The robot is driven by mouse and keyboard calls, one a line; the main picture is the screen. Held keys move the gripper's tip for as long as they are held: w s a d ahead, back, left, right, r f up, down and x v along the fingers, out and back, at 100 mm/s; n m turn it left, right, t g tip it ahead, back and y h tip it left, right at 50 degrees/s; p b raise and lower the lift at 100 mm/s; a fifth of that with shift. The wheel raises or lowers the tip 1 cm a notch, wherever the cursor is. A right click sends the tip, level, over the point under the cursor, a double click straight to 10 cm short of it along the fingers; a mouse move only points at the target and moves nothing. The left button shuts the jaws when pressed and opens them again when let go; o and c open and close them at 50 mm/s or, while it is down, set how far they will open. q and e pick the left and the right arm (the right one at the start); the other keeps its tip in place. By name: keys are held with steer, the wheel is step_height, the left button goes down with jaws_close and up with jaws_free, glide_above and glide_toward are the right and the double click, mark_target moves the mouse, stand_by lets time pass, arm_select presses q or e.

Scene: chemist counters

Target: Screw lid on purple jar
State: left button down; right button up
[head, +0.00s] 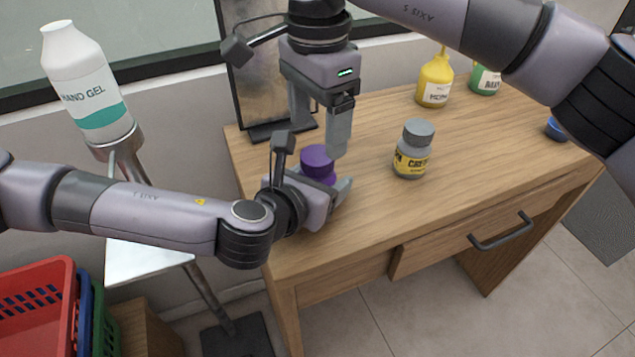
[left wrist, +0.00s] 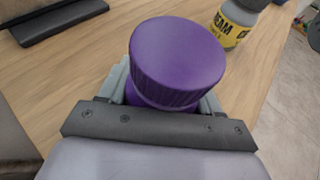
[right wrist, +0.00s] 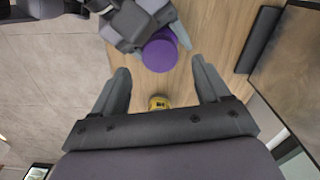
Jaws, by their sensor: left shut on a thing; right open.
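The purple jar (head: 326,181) stands upright near the left end of the wooden desk. Its body is mostly hidden by my left gripper (head: 312,190), which is shut around it. A purple lid (head: 317,157) sits on top of the jar; it also shows in the left wrist view (left wrist: 178,58), with ribbed sides and a plain top. I cannot tell how tightly it is seated. My right gripper (head: 321,130) is open and empty, pointing down just above the lid. In the right wrist view the lid (right wrist: 160,52) lies beyond the open fingers.
A grey jar (head: 413,150) with a yellow label stands to the right. A yellow bottle (head: 435,78) and green bottle (head: 485,80) are at the back. A dark framed panel (head: 262,85) stands behind the grippers. A hand gel bottle (head: 88,85) is at left.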

mark_target(318, 155)
steer(key=shift+c, duration=0.4)
steer(key=shift+s+a+r+n, duration=0.45)
steer(key=shift+r+n, duration=0.2)
steer(key=shift+n, duration=0.15)
steer(key=shift+w+d+r, duration=0.1)
steer(key=shift+d+r, duration=0.05)
steer(key=shift+r, duration=0.3)
steer(key=shift+w+d+r, duration=0.3)
steer(key=shift+w+r, duration=0.05)
steer(key=shift+r, duration=0.3)
steer(key=shift+f, duration=0.1)
steer(key=shift+f, duration=3.9)
